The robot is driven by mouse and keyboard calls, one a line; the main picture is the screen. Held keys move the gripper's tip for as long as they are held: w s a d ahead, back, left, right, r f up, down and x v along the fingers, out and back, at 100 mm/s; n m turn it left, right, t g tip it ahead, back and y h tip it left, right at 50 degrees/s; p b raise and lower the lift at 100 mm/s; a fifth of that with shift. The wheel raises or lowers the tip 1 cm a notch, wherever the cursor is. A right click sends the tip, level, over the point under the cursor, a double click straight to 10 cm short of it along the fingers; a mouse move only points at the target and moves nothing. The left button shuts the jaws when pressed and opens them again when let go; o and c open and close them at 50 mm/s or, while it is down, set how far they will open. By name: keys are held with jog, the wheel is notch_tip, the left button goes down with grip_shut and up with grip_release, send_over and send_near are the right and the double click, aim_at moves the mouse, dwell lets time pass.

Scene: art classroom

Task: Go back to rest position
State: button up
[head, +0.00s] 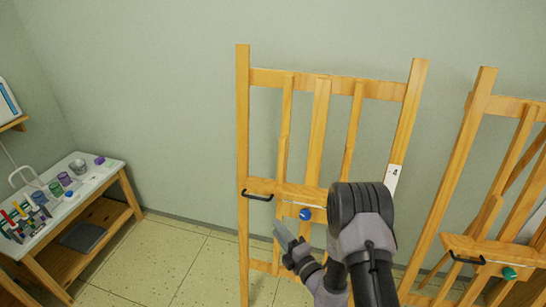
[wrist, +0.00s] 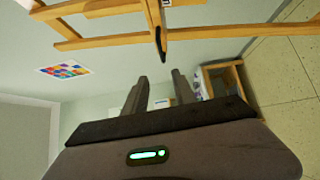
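My gripper (head: 281,233) is in front of the lower left part of a wooden easel (head: 321,130) in the head view. In the wrist view its two fingers (wrist: 160,92) stand apart with nothing between them, so it is open and empty. The easel bears a label with a 4 (head: 394,172), a black handle (head: 257,196) and a blue knob (head: 305,214). My arm hides part of the easel's lower right side. In the wrist view the easel (wrist: 200,32) runs across the top.
A second easel (head: 455,160) with a green knob (head: 509,273) stands at the right. A white-topped table (head: 95,180) with cups, tubes and jars stands at the left. The tiled floor (head: 185,255) between the table and the first easel is clear. A wall is behind the easels.

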jog(key=s+a+r+n+g+y, duration=0.25)
jog(key=a+r+n+y, duration=0.25)
jog(key=a+r+n, duration=0.4)
jog(key=s+a+r+n+g+y+b, duration=0.2)
jog(key=s+a+r+n+g, duration=0.2)
jog(key=s+r+n+g, duration=0.8)
jog(key=s+d+n+g+h+b, duration=0.1)
jog(key=s+d+n+h, duration=0.15)
jog(key=s+n, duration=0.4)
jog(key=s+d+n+h, duration=0.2)
jog(key=s+n+h, duration=0.1)
jog(key=s+n, duration=0.35)
jog(key=s+d+n+t+h, duration=0.2)
jog(key=d+n+h, duration=0.2)
jog(key=d, duration=0.3)
jog(key=s+d+n+t+h+b, duration=0.1)
jog(key=s+d+n+t+h, duration=0.1)
jog(key=d+n, duration=0.4)
jog(key=shift+d+r+t+h, duration=0.3)
jog(key=shift+d+t+h, duration=0.45)
jog(key=shift+h, duration=0.4)
jog(key=shift+o, duration=0.2)
jog(key=shift+a, duration=0.1)
